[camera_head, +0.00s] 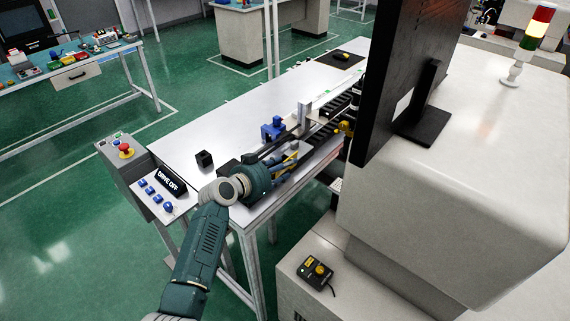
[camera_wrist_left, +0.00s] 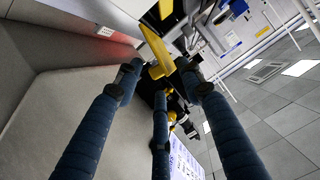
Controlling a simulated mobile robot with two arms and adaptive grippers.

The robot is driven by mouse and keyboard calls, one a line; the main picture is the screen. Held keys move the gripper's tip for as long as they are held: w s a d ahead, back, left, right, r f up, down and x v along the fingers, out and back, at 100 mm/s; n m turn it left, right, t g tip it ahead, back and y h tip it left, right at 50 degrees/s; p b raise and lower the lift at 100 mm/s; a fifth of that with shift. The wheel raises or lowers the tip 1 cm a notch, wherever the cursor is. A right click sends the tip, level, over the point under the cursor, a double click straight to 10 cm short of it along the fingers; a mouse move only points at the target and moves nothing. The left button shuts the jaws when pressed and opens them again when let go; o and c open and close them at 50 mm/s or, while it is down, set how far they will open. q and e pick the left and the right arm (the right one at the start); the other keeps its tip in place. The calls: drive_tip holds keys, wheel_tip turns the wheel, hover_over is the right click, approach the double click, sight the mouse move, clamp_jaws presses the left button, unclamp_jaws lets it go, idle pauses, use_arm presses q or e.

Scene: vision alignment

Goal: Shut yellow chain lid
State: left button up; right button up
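A yellow part, which looks like the yellow chain lid (camera_wrist_left: 156,44), shows in the left wrist view just ahead of my left gripper (camera_wrist_left: 158,80). It slants down towards the fingertips, and whether they touch it is unclear. In the head view a thin yellow piece (camera_head: 291,158) shows beside the blue fingers of my left gripper (camera_head: 290,170), at the near end of the conveyor bench. The fingers are spread apart with nothing clearly held between them. My wrist hides part of the machinery there. My right gripper is not in view.
A blue fixture (camera_head: 273,128) and a black block (camera_head: 204,159) stand on the white bench (camera_head: 250,105). A control box with a red button (camera_head: 126,150) stands left. A black monitor (camera_head: 405,75) and a large white machine (camera_head: 465,170) crowd the right side.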

use_arm(q)
drive_tip(key=shift+w+d+f, duration=0.2)
drive_tip(key=shift+w+d, duration=0.1)
drive_tip(key=shift+w, duration=0.1)
drive_tip(key=shift+c, duration=0.5)
clamp_jaws()
